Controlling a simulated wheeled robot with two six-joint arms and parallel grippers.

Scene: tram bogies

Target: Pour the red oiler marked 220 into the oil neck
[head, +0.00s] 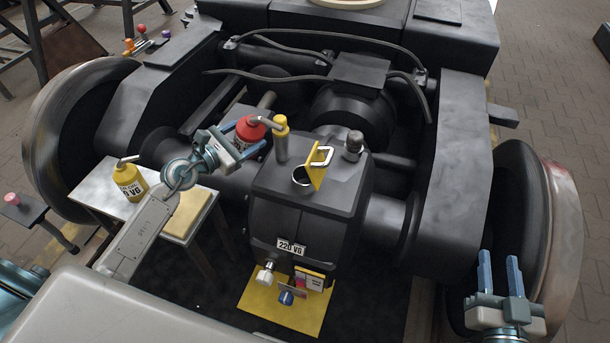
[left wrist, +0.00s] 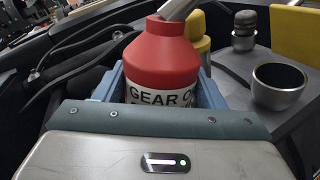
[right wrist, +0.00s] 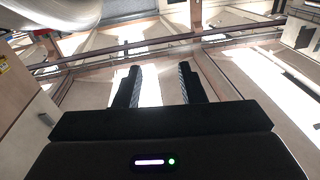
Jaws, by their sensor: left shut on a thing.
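The red oiler (head: 250,128) is held by my left gripper (head: 243,141), upright or nearly so, above the left side of the dark gearbox. Its grey spout points right. The left wrist view shows the red oiler (left wrist: 160,58) between the fingers with "GEAR O..." on its label; the number is hidden. The oil neck (head: 302,176) is an open metal cup on the gearbox top, with its yellow lid (head: 318,168) raised. The neck also shows in the left wrist view (left wrist: 278,85), right of the oiler and apart from it. My right gripper (head: 498,279) is open and empty at the lower right.
A yellow cylinder (head: 282,138) stands just right of the red oiler. A dark knob (head: 354,145) stands behind the neck. The gearbox has a "220 VG" plate (head: 291,247). A yellow oiler (head: 129,181) stands on a side table (head: 95,190). Large wheels flank the bogie.

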